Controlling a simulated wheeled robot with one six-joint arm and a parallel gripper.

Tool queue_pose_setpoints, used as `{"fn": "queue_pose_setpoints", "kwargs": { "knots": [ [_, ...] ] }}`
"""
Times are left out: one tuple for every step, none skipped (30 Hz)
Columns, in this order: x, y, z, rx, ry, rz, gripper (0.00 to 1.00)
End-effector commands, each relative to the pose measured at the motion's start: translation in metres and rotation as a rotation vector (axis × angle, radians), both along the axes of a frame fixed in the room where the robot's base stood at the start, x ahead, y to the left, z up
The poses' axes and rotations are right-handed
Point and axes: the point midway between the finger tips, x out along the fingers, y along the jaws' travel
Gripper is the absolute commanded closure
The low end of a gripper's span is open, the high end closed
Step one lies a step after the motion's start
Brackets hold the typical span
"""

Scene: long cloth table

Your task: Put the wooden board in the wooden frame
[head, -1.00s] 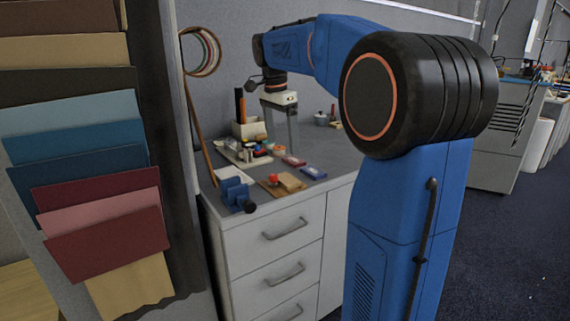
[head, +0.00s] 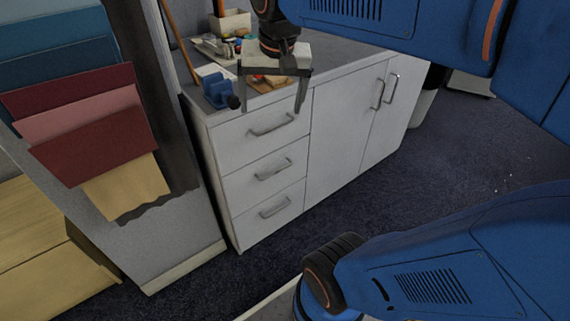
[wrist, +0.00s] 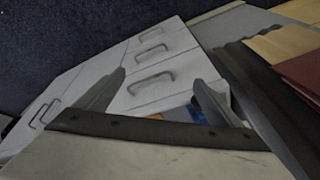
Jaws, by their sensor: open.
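My gripper (head: 271,110) is in front of the counter's near edge, pointing down with its two fingers spread wide and nothing between them. In the wrist view the open fingers (wrist: 160,77) are seen against the white drawer fronts. A flat tan wooden piece (head: 260,87), perhaps the wooden board, lies on the grey counter just behind my gripper, which partly hides it. I cannot make out a wooden frame for certain in either view.
A blue holder (head: 217,92) stands at the counter's near left corner. A tray of small items (head: 213,47) and an open box (head: 230,22) are farther back. The white drawer cabinet (head: 262,160) stands below. Coloured hanging sheets (head: 85,115) are at left. The dark floor is open at right.

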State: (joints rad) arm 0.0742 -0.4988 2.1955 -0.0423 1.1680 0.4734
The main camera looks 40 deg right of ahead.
Motion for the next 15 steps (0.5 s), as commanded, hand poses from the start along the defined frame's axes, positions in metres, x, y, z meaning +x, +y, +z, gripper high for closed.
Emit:
{"fn": "queue_pose_setpoints", "kwargs": {
  "knots": [
    [-0.016, 0.005, -0.011, -0.011, -0.015, 0.059, 0.12],
    [-0.024, 0.008, -0.018, -0.019, -0.022, 0.099, 0.12],
    [-0.034, 0.012, -0.028, -0.03, -0.034, 0.152, 0.12],
    [-0.042, 0.015, -0.035, -0.038, -0.043, 0.19, 0.12],
    [-0.049, 0.017, -0.042, -0.046, -0.053, 0.227, 0.12],
    [-0.058, 0.021, -0.052, -0.058, -0.063, 0.275, 0.12],
    [-0.065, 0.023, -0.059, -0.065, -0.071, 0.31, 0.12],
    [-0.071, 0.025, -0.066, -0.073, -0.078, 0.341, 0.12],
    [-0.078, 0.027, -0.074, -0.084, -0.087, 0.38, 0.12],
    [-0.083, 0.029, -0.079, -0.091, -0.094, 0.406, 0.12],
    [-0.087, 0.03, -0.085, -0.097, -0.099, 0.428, 0.12],
    [-0.092, 0.031, -0.09, -0.106, -0.107, 0.456, 0.12],
    [-0.095, 0.032, -0.094, -0.111, -0.11, 0.473, 0.12],
    [-0.097, 0.032, -0.097, -0.114, -0.113, 0.486, 0.12],
    [-0.099, 0.033, -0.1, -0.119, -0.117, 0.501, 0.12]
  ]
}}
